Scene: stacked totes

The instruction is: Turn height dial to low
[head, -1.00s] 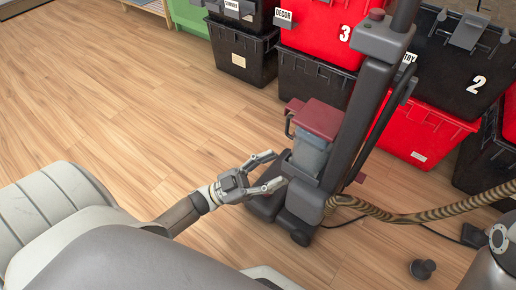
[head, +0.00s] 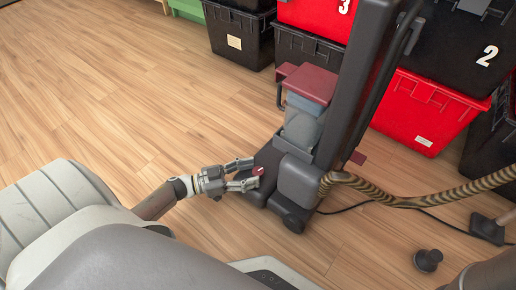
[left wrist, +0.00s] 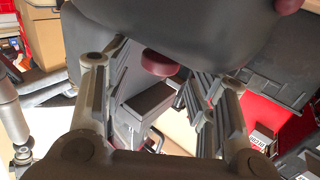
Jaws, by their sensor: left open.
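A small dark red height dial (head: 257,171) with a light mark sits on the dark grey base (head: 285,198) of an upright vacuum cleaner. It also shows in the left wrist view (left wrist: 160,64), just beyond and between my fingers. My left gripper (head: 254,173) is open, its two fingertips on either side of the dial or just short of it; I cannot tell whether they touch it. In the left wrist view the fingers (left wrist: 162,82) are spread apart. My right gripper is not in view.
Red and black totes (head: 425,110) stand stacked behind the vacuum. A striped hose (head: 400,200) and a black cord run right from it. A dark knob-like object (head: 428,260) is on the floor at right. The wooden floor (head: 120,110) at left is clear.

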